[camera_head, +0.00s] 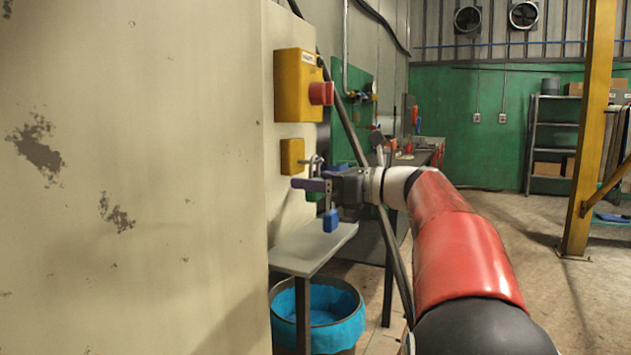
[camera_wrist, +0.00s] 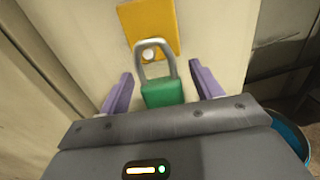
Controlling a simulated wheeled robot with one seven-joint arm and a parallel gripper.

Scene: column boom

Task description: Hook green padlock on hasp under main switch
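The green padlock (camera_wrist: 163,92) is upright between my gripper's fingers in the wrist view. Its grey shackle frames the pale round hasp end (camera_wrist: 148,54) on the yellow plate (camera_wrist: 165,22); depth is hard to judge, but the pin appears to be inside the loop. My gripper (camera_wrist: 162,88) has its purple fingers spread, with gaps on both sides of the padlock. In the head view, my gripper (camera_head: 310,185) is in front of the small yellow plate (camera_head: 291,155). The main switch, a yellow box with a red knob (camera_head: 297,85), is above. The padlock body is mostly hidden there.
A blue padlock (camera_head: 330,221) shows just below my gripper in the head view. A grey shelf (camera_head: 305,250) lies below, with a blue-lined bin (camera_head: 330,305) under it. The cream cabinet wall (camera_head: 150,180) is close on the left. Open floor lies to the right.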

